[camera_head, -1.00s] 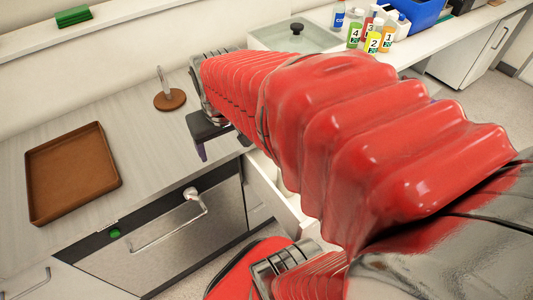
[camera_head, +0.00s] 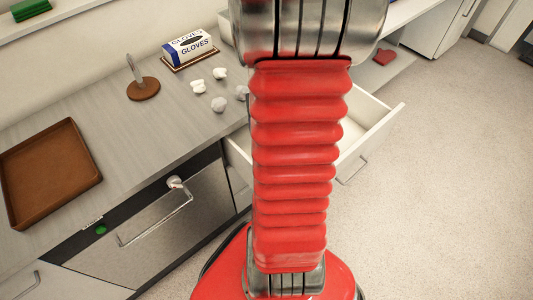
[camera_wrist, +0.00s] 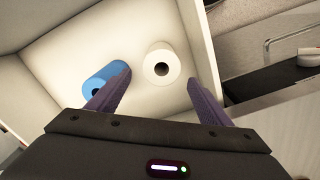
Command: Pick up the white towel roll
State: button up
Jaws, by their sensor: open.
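In the wrist view, the white towel roll (camera_wrist: 162,66) stands in an open white drawer, its dark core hole facing up. A blue roll (camera_wrist: 102,78) lies beside it to the left, partly covered by my left finger. My gripper (camera_wrist: 158,92) is open and empty above the drawer, with its purple fingers on either side of the white roll in the picture. I cannot tell how far above the roll the fingertips are. In the head view, my arm covers much of the drawer (camera_head: 372,132), and the rolls and gripper do not show.
The drawer walls stand close around the rolls. On the counter are a gloves box (camera_head: 188,47), several crumpled white pieces (camera_head: 218,104), a round brown stand (camera_head: 143,89) and a brown tray (camera_head: 50,172). A red item (camera_head: 384,56) lies at the back right. The floor at right is clear.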

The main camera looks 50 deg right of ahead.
notch_tip(320, 180, down, 9)
jog(key=shift+r, duration=0.2)
dwell(0.6)
jog(key=shift+a+f, duration=0.15)
jog(key=shift+f, duration=2.45)
jog(key=shift+c, duration=0.5)
jog(key=c, duration=1.2)
